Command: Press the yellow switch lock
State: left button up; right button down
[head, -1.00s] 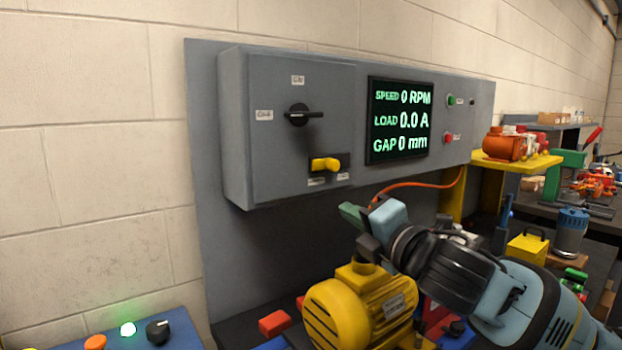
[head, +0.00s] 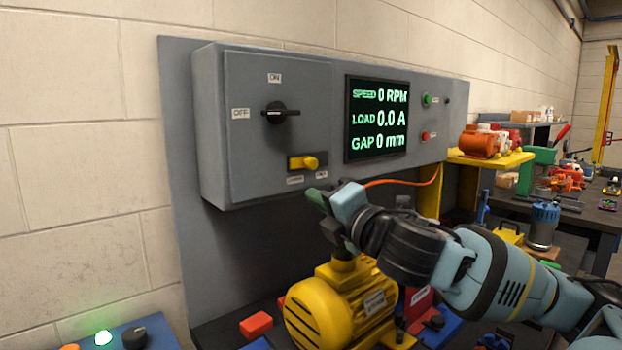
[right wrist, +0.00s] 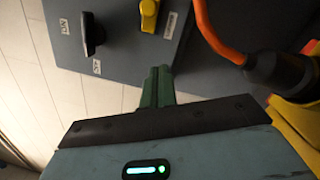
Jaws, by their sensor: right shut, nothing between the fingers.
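The yellow switch lock (head: 304,162) sits on the front of the grey control box (head: 235,165), low and right of the black rotary switch (head: 280,112). In the right wrist view the yellow lock (right wrist: 149,16) shows at the top, beyond my fingertips. My right gripper (head: 315,195) is shut and empty, with green fingers just below and slightly right of the lock in the head view. In the right wrist view its fingers (right wrist: 158,85) are together and point toward the box; a gap to the lock shows. My left gripper is not in view.
The display (head: 378,118) reads 0 RPM, 0.0 A and 0 mm. A green button (head: 427,99) and a red button (head: 425,135) are right of it. A yellow motor (head: 335,305) stands below my right arm. An orange cable (head: 405,183) runs beneath the panel.

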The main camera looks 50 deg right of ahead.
aim_at(298, 168)
jog(key=w+d, duration=0.1)
jog(key=w, duration=0.1)
jog(key=w+d+r, duration=0.1)
jog(key=w, duration=0.1)
jog(key=w+d+r, duration=0.1)
jog(key=w+d, duration=0.1)
jog(key=shift+w+r+b, duration=0.1)
jog(key=shift+r+b, duration=0.1)
jog(key=shift+b, duration=0.2)
jog(key=shift+d+r, duration=0.1)
jog(key=shift+d, duration=0.3)
